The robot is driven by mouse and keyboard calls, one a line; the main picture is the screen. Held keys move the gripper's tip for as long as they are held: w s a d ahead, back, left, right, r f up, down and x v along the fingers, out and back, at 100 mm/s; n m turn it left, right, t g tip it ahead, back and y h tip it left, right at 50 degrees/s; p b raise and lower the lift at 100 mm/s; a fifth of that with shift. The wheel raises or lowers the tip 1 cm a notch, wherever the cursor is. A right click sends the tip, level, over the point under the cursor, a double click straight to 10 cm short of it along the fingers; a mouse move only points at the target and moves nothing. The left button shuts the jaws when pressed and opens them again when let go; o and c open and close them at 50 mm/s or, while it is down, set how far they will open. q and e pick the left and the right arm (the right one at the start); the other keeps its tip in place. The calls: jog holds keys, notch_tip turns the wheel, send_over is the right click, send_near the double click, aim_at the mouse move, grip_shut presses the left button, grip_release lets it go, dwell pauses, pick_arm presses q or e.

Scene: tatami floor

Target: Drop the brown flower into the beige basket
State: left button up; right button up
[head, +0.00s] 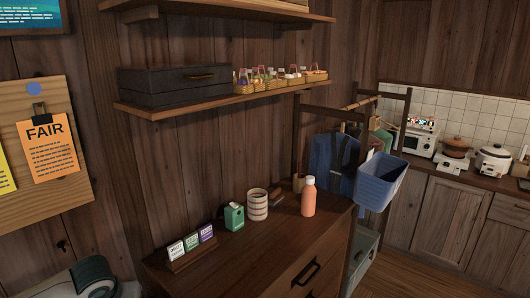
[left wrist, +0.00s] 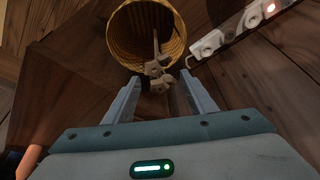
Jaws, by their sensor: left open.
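In the left wrist view a yellow-beige woven basket (left wrist: 123,42) shows at the top, its round opening towards the camera. A tan-brown flower (left wrist: 156,69) with a thin stem shows at the basket's mouth. Its upper part overlaps the dark inside and its lower part lies over the near rim. I cannot tell whether it rests in the basket or hangs in front of it. My left gripper (left wrist: 158,88) is open, with the flower's lower end between or just beyond its fingertips. In the head view I cannot make out the flower or this basket. My right gripper is in neither view.
A dark wooden dresser (head: 267,241) holds an orange bottle (head: 308,198), a ribbed cup (head: 257,204), a green box (head: 234,216) and a card stand (head: 191,252). Above, a shelf (head: 215,101) carries small baskets and a dark box. A blue basket (head: 382,183) hangs at the right.

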pick_arm(q)
jog(key=b+v, duration=0.2)
jog(key=v, duration=1.4)
jog(key=shift+b, duration=0.35)
jog(key=shift+s, duration=0.15)
